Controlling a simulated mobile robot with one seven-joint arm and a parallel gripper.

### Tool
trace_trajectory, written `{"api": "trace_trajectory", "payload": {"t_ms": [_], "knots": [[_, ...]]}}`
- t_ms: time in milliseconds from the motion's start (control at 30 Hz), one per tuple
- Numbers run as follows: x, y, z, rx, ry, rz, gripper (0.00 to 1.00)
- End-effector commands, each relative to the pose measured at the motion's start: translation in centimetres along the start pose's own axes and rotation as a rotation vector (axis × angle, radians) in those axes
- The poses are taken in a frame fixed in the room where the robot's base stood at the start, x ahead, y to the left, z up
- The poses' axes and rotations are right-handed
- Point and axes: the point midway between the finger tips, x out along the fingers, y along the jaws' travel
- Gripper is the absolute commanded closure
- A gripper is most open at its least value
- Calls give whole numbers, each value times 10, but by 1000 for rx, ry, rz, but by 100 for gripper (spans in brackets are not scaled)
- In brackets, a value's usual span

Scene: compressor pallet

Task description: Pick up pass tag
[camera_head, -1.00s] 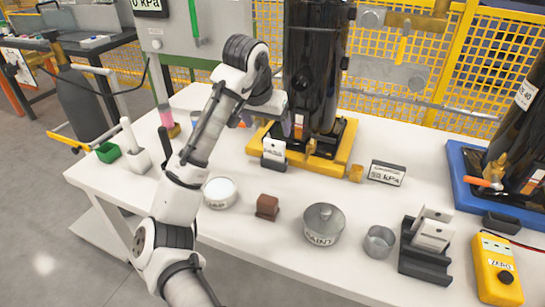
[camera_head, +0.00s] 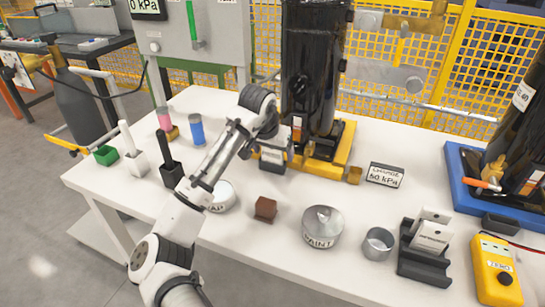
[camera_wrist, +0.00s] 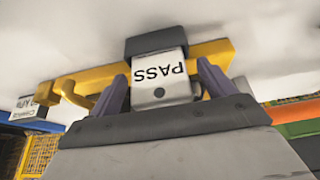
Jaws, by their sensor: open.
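The pass tag (camera_wrist: 158,75) is white with black PASS lettering and a dark hole; it appears upside down in the wrist view. It stands in a small dark holder (camera_wrist: 155,42). In the head view the tag (camera_head: 273,154) is at the front left of the yellow pallet (camera_head: 322,169), partly behind my arm's end. My gripper (camera_wrist: 163,82) is open, with one grey-purple finger on each side of the tag in the wrist view. Contact between fingers and tag cannot be told.
A black compressor (camera_head: 313,80) rises behind the tag. A brown block (camera_head: 265,208), a PAINT pot (camera_head: 322,225) and a metal cup (camera_head: 378,243) stand in front. A charge sign (camera_head: 384,174) is to the right. A dark rack (camera_head: 424,262) holds white tags.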

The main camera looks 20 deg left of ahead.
Motion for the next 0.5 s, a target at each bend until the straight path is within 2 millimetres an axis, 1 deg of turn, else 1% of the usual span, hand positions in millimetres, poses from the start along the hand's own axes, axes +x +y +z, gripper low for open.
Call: {"api": "trace_trajectory", "payload": {"t_ms": [100,433,467,500], "knots": [[0,0,0,0,0,0,19],[0,0,0,0,0,0,63],[0,0,0,0,0,0,66],[-1,0,0,0,0,0,66]]}}
